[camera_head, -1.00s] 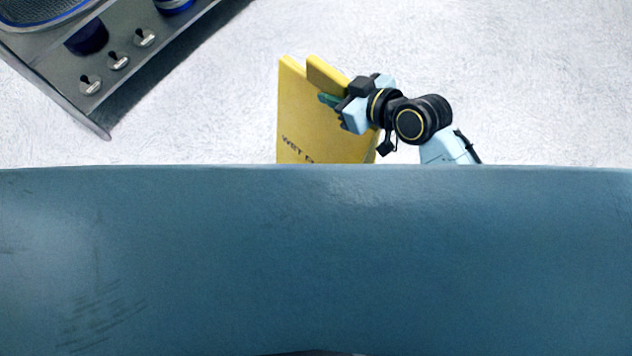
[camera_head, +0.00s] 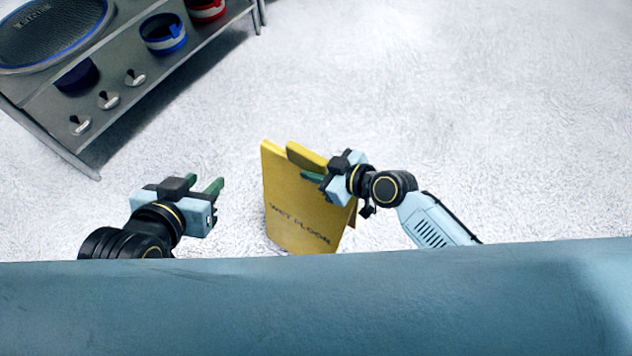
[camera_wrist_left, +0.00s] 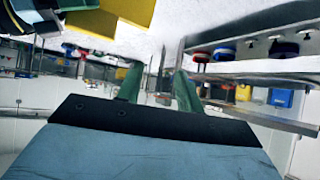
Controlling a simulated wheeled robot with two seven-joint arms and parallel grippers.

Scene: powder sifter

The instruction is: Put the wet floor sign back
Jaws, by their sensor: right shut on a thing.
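The yellow wet floor sign (camera_head: 300,210) stands near the middle of the head view, with its "WET FLOOR" lettering facing me. My right gripper (camera_head: 312,177) is shut on its upper part, coming in from the right. Whether the sign's foot touches the floor I cannot tell. My left gripper (camera_head: 208,187) is to the left of the sign, empty, with its two green fingers apart. In the left wrist view these fingers (camera_wrist_left: 157,88) are also apart with nothing between them, and a yellow part of the sign (camera_wrist_left: 110,15) shows at the top left.
The pale floor (camera_head: 460,110) to the right and beyond the sign is clear.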

